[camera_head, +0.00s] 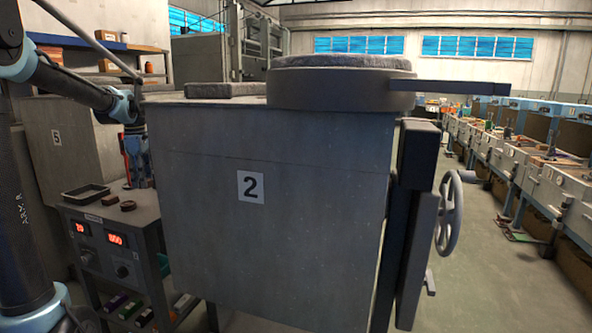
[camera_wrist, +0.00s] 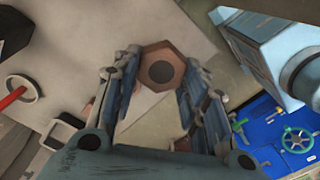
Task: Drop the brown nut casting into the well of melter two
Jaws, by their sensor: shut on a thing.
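The brown nut casting (camera_wrist: 160,62), six-sided with a dark round hole, sits between the fingertips of my gripper (camera_wrist: 158,82) in the wrist view. My gripper is shut on it. In the head view my gripper (camera_head: 141,176) hangs fingers down just left of melter two, above the side stand; the nut cannot be made out there. Melter two (camera_head: 270,230) is a large grey box marked 2. A thick round lid (camera_head: 340,88) with a long handle is at its top right. The well's opening is not visible from this low angle.
The side stand (camera_head: 90,215) holds a dark tray (camera_head: 84,193), small brown pieces (camera_head: 127,205) and red number displays. A grey handwheel (camera_head: 449,212) juts from the melter's right side. A cabinet marked 5 (camera_head: 68,135) stands behind at the left. Workbenches line the right.

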